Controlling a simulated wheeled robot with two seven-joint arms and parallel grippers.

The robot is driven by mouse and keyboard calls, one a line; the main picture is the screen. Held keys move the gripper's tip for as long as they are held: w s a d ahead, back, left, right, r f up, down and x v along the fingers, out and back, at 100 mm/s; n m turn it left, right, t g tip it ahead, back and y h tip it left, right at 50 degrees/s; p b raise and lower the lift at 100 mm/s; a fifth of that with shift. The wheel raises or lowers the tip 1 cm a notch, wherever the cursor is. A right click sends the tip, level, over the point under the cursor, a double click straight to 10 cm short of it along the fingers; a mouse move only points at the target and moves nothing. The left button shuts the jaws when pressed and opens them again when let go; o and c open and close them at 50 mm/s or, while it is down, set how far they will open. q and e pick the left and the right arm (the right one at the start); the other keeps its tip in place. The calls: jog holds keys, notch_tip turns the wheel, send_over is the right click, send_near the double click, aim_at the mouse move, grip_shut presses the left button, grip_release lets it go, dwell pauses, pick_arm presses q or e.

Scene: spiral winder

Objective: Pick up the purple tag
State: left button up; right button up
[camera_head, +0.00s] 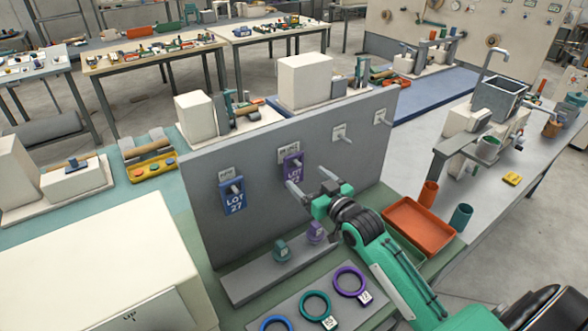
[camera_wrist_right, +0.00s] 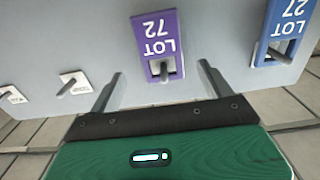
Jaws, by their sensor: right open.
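The purple tag (camera_head: 292,168), marked LOT 72, hangs on a peg of the upright grey panel (camera_head: 215,159). It also shows upside down in the right wrist view (camera_wrist_right: 156,36), with the peg through its lower part there. My right gripper (camera_head: 311,181) is open and empty in front of the panel, a little to the right of the tag in the head view. In the right wrist view its two fingers (camera_wrist_right: 160,70) point towards the panel, one on each side of the tag. I cannot tell how far the fingertips are from it. My left gripper is not in view.
A blue tag (camera_head: 233,197), LOT 27, hangs on the peg to the left. Two bare pegs are to the right. A purple piece (camera_head: 316,233) and a green piece (camera_head: 282,251) stand on the ledge below. Rings lie in front. An orange tray (camera_head: 420,226) is at right.

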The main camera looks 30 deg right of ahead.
aim_at(299, 171)
jog(key=w, duration=0.1)
jog(key=w+p, duration=0.1)
jog(key=w, duration=0.1)
jog(key=w+p, duration=0.1)
jog(key=shift+w+a, duration=0.3)
jog(key=shift+a, duration=0.1)
jog(key=c, duration=1.1)
